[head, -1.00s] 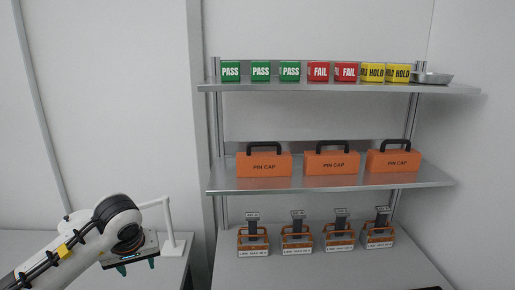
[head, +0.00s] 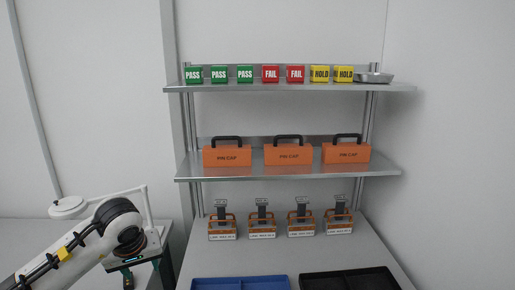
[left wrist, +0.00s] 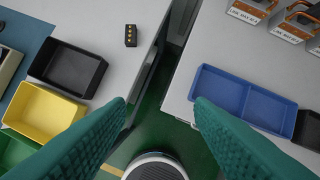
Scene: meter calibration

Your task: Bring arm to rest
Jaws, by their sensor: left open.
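My left arm comes in from the lower left in the head view, bent. Its gripper (head: 141,274) points down near the right edge of the left table. In the left wrist view the two green fingers (left wrist: 159,104) are wide apart with nothing between them. They are above the gap between two tables, with green floor below. My right gripper is in neither view.
A blue tray (left wrist: 247,75) lies on the right table; a black tray (head: 350,268) is beside it. On the left table are a black bin (left wrist: 40,66), a yellow bin (left wrist: 30,118) and a small black block (left wrist: 131,36). Shelves (head: 290,172) hold orange cases and coloured blocks.

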